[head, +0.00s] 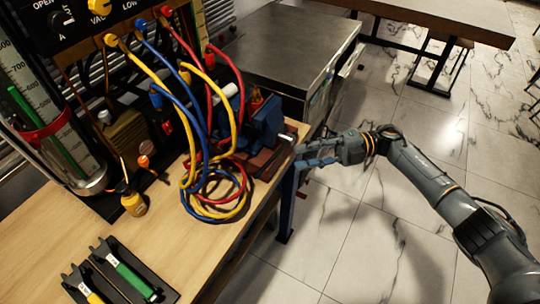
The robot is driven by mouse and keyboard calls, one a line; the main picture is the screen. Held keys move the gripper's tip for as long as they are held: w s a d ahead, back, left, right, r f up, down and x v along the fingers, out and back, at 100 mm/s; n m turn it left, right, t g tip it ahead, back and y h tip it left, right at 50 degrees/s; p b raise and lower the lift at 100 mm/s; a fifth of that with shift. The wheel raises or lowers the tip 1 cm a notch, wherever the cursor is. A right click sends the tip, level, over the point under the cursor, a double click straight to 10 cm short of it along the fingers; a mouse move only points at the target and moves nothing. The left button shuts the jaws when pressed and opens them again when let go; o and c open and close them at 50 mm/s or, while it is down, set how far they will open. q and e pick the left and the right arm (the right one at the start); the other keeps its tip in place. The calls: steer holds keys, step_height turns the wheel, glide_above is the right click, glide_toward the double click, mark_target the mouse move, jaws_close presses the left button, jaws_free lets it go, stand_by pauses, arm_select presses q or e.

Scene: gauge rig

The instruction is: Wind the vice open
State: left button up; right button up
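The vice (264,124) is blue with reddish-brown parts low down. It stands at the right edge of the wooden bench, partly behind coloured hoses. My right gripper (301,157) is just right of the vice's front end, past the bench edge, with its fingers pointing left at it. The fingers are seen from the side and are dark against the bench leg. I cannot make out the vice handle between them, nor whether they touch it. My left gripper is not in the picture.
Yellow, blue and red hoses (215,205) lie coiled left of the vice. A gauge panel (75,25) stands behind. A black tray with screwdriver-like tools (118,275) and a small yellow bottle (132,202) are on the bench (195,245). A grey metal cabinet (290,45) stands beyond. The tiled floor at right is open.

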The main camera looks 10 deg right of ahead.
mark_target(268, 161)
steer(key=a, duration=0.2)
steer(key=a+p, duration=0.1)
steer(key=a, duration=0.1)
steer(key=shift+s+a+r, duration=0.1)
steer(key=shift+s+r, duration=0.1)
steer(key=a, duration=0.2)
steer(key=a+p, duration=0.1)
steer(key=a, duration=0.1)
steer(key=shift+s+f, duration=0.1)
steer(key=shift+s, duration=0.1)
steer(key=shift+a+p, duration=0.3)
steer(key=shift+a+f, duration=0.1)
steer(key=shift+a, duration=0.1)
steer(key=shift+s, duration=0.1)
jaws_close()
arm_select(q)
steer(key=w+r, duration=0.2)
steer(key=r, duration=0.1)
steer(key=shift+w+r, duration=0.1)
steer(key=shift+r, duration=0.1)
